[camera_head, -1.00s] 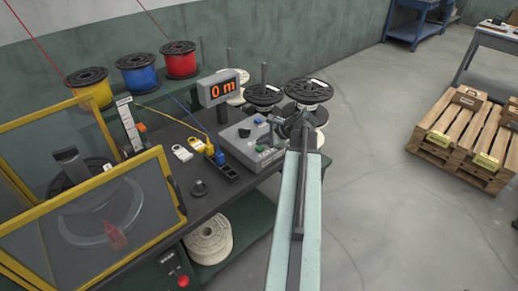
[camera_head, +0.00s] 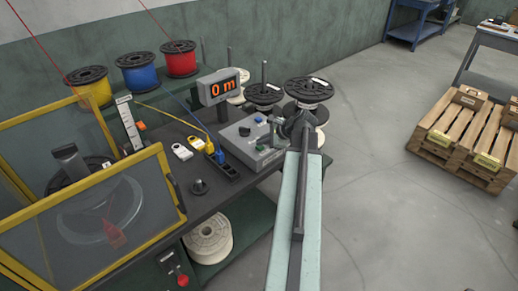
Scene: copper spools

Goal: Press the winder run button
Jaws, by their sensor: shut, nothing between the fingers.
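The grey control box (camera_head: 238,150) stands on the dark bench below the display. A black knob (camera_head: 244,132) and a blue button (camera_head: 259,119) show on its top. A small green spot (camera_head: 260,148) shows near its right front edge, with pale labels around it; I cannot tell whether it is the run button. My gripper (camera_head: 275,121) is shut and empty at the box's right side. Its dark wrist hides part of the box's right edge. I cannot tell whether its tips touch the box.
The yellow-framed guard (camera_head: 165,180) covers the winder at left. Yellow and blue plugs sit in a black power strip (camera_head: 222,174). Black spools (camera_head: 310,88) stand just behind my wrist. The floor to the right is clear up to the pallet (camera_head: 464,140).

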